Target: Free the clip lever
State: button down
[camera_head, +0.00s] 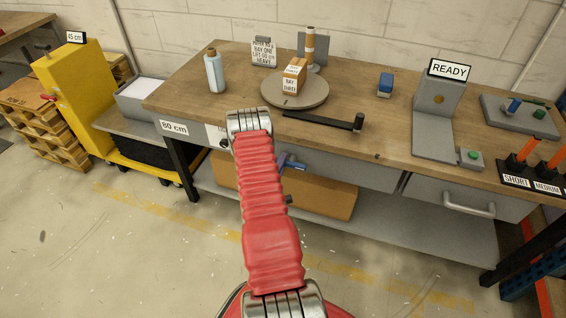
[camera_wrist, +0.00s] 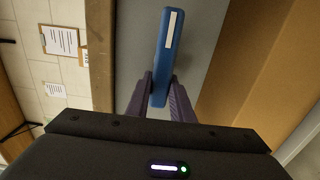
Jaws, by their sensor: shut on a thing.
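My gripper (camera_wrist: 164,84) is shut on a blue bar (camera_wrist: 167,45) with a white strip along its face. The bar points up in the wrist view, and its lower end is between the two dark fingers. In the head view my gripper (camera_head: 292,163) is partly hidden behind my red arm, at the front edge of the workbench. I cannot tell whether the blue bar is the clip lever. A black bar with a raised end block (camera_head: 325,121) lies on the workbench (camera_head: 225,85) beyond my arm.
A round turntable (camera_head: 268,95) carries a labelled box (camera_head: 294,76). A bottle (camera_head: 214,71) stands left of it. A small blue block (camera_head: 385,85) and a grey stand (camera_head: 434,115) with a READY sign (camera_head: 449,69) are to the right. A cardboard box (camera_head: 325,198) sits below the bench top.

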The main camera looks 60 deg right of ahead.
jog(key=shift+w+a+f, duration=0.1)
jog(key=shift+w+f, duration=0.05)
jog(key=shift+f, duration=0.1)
jog(key=c, duration=1.9)
grip_release()
jog(key=o, duration=0.3)
jog(key=shift+r, duration=0.1)
jog(key=shift+o, duration=0.2)
jog(key=s+a, duration=0.2)
jog(key=a, duration=1.1)
jog(key=shift+s+a, duration=0.2)
jog(key=shift+a, duration=0.05)
